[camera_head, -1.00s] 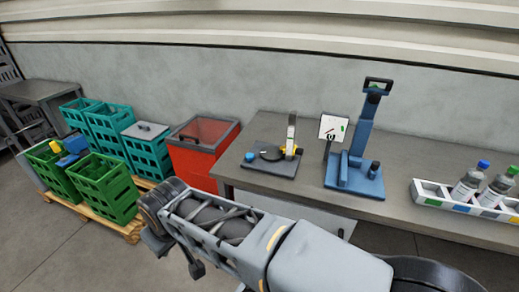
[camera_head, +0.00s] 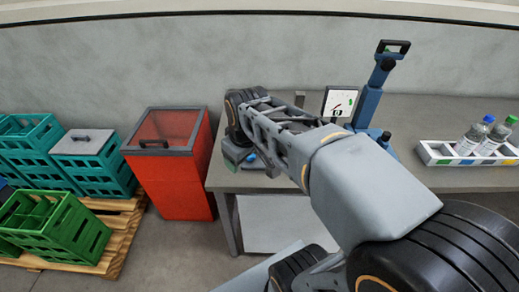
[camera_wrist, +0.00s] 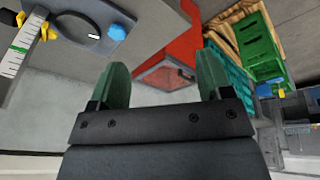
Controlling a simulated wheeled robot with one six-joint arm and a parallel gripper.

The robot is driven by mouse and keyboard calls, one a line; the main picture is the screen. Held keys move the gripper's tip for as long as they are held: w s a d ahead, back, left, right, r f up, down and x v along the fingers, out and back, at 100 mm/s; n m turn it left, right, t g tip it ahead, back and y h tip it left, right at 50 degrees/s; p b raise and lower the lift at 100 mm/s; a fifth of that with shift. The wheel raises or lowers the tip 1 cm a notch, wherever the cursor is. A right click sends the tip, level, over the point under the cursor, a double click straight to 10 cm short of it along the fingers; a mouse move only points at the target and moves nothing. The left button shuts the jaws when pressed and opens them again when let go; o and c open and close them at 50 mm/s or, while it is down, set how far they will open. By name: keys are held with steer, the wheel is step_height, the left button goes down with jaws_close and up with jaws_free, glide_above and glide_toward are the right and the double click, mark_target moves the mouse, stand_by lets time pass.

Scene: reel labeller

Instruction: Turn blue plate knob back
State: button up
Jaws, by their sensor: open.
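The blue stand (camera_head: 372,92) with a black handle on top is on the bench, its plate mostly hidden behind my arm. A small dark-topped knob (camera_head: 385,136) shows at its right side; which way it is turned cannot be told. A grey plate with a black dial (camera_wrist: 82,19) and a blue knob (camera_wrist: 117,32) is upper left in the wrist view, beyond my left finger. My gripper (camera_wrist: 164,74) is open and empty, its green fingers apart and touching nothing visible. In the head view it is over the bench's left end, mostly hidden by my wrist.
The grey bench (camera_head: 440,108) has a white bottle tray (camera_head: 430,155) at right. A red bin (camera_head: 187,185) stands just left of the bench. Teal crates (camera_head: 30,150) and a green crate (camera_head: 55,225) stand on a pallet farther left. A small white screen (camera_head: 340,101) is beside the blue stand.

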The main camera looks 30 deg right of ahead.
steer(key=w+d+f+n+g+b, duration=0.1)
steer(key=w+d+f+n+b, duration=0.1)
steer(key=w+d+n, duration=0.5)
steer(key=w+d+f+n+g+b, duration=0.2)
steer(key=w+f+n, duration=0.15)
steer(key=w, duration=0.55)
steer(key=shift+n, duration=0.75)
steer(key=f, duration=0.7)
steer(key=f+b, duration=0.1)
steer(key=f, duration=0.3)
steer(key=shift+w+d+f, duration=0.25)
steer(key=shift+w+d, duration=0.1)
steer(key=shift+f, duration=0.75)
steer(key=shift+c, duration=0.4)
steer(key=c, duration=0.8)
steer(key=shift+r, duration=0.1)
steer(key=shift+c, duration=0.2)
